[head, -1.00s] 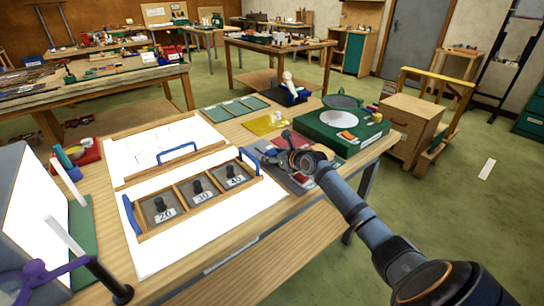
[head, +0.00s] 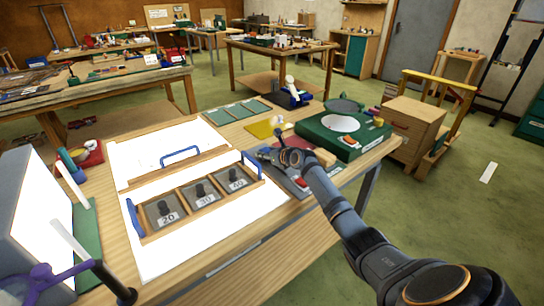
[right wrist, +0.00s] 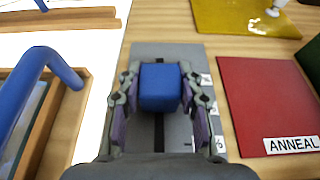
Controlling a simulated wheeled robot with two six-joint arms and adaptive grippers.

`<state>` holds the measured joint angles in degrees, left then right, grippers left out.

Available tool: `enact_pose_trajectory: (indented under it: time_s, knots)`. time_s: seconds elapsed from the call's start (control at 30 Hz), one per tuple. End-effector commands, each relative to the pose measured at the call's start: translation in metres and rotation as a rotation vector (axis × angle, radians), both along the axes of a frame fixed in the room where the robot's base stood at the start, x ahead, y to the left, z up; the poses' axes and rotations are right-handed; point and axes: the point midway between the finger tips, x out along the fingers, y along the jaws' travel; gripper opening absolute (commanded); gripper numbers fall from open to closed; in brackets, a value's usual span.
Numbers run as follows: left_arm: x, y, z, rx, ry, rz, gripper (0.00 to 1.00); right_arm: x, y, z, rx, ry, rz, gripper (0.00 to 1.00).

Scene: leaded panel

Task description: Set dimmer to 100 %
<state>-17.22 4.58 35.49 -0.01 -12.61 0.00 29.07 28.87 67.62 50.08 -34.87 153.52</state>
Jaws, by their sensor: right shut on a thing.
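The dimmer is a grey plate (right wrist: 147,54) with a dark slot and a blue slider knob (right wrist: 160,87) in the right wrist view. White labels run along its right side, too small to read. My right gripper (right wrist: 160,95) is shut on the blue knob, one finger on each side. In the head view my right gripper (head: 268,155) is at the far part of the dimmer plate (head: 283,182) and hides the knob. A light table (head: 180,145) glows bright white left of the dimmer. My left gripper is not in view.
A wooden tray (head: 205,205) with blue handles and weights marked 20, 30 and 40 stands on the lit surface. A red ANNEAL plate (right wrist: 262,95), a yellow sheet (head: 263,128) and a green machine (head: 330,145) lie near the dimmer.

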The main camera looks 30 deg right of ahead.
Motion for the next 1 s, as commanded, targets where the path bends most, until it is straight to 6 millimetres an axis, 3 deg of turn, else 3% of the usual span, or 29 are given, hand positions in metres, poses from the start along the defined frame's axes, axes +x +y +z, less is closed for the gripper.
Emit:
enact_pose_trajectory:
  time_s: [0.1,0.2,0.53,0.57,0.7,1.0]
  knots:
    - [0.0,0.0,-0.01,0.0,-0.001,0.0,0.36,0.021,0.0,-0.001,-0.003,-0.004,-0.002,0.0]
    - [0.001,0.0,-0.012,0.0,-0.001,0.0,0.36,0.029,0.002,0.0,-0.004,-0.003,0.001,0.0]
    - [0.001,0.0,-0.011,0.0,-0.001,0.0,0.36,0.031,0.003,0.002,-0.005,-0.004,0.002,0.0]
    - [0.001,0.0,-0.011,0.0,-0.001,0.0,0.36,0.031,0.003,0.002,-0.005,-0.004,0.002,0.4]
    - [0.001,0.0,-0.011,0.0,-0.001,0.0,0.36,0.031,0.003,0.002,-0.004,-0.003,0.003,0.59]
    - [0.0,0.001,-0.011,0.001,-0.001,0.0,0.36,0.031,0.003,0.001,-0.004,-0.001,0.004,0.6]
